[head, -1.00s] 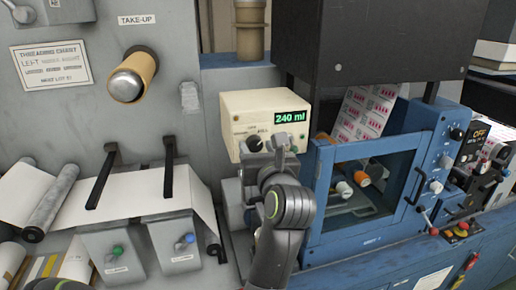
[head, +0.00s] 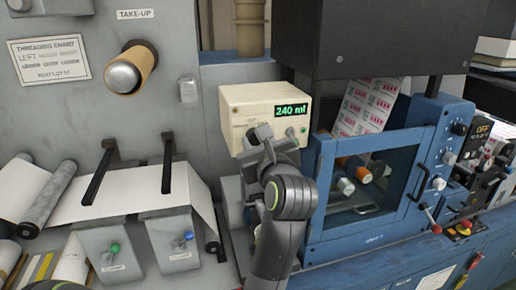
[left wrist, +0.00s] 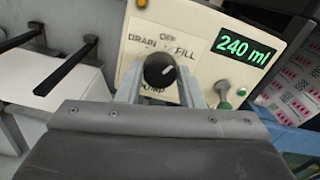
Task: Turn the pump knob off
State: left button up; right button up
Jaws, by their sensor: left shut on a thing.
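The pump box (head: 240,97) is cream, with a green display (head: 291,111) reading 240 ml. In the left wrist view, its round black pump knob (left wrist: 160,70) has a white pointer mark slanting up and right, towards the FILL side. The label plate (left wrist: 143,44) around it reads OFF above, DRAIN left, FILL right and PUMP below. My left gripper (head: 265,141) is at the box front, shut on the knob, with one finger on each side in the left wrist view (left wrist: 161,88). The gripper partly hides the knob in the head view. My right gripper is not in view.
A small green button (left wrist: 222,87) and a fitting sit right of the knob. A blue cabinet (head: 312,190) with a clear door stands close on the right. Two black levers (head: 98,172) (head: 167,165) and a grey roll (head: 48,195) are on the left.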

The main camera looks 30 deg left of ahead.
pick_arm(q)
jog(key=n+b, duration=0.2)
jog(key=n, duration=0.1)
jog(key=shift+f, duration=0.1)
jog(key=shift+n+b, duration=0.45)
jog(key=shift+n, duration=0.55)
jog(key=o, duration=1)
jog(key=shift+c, duration=0.2)
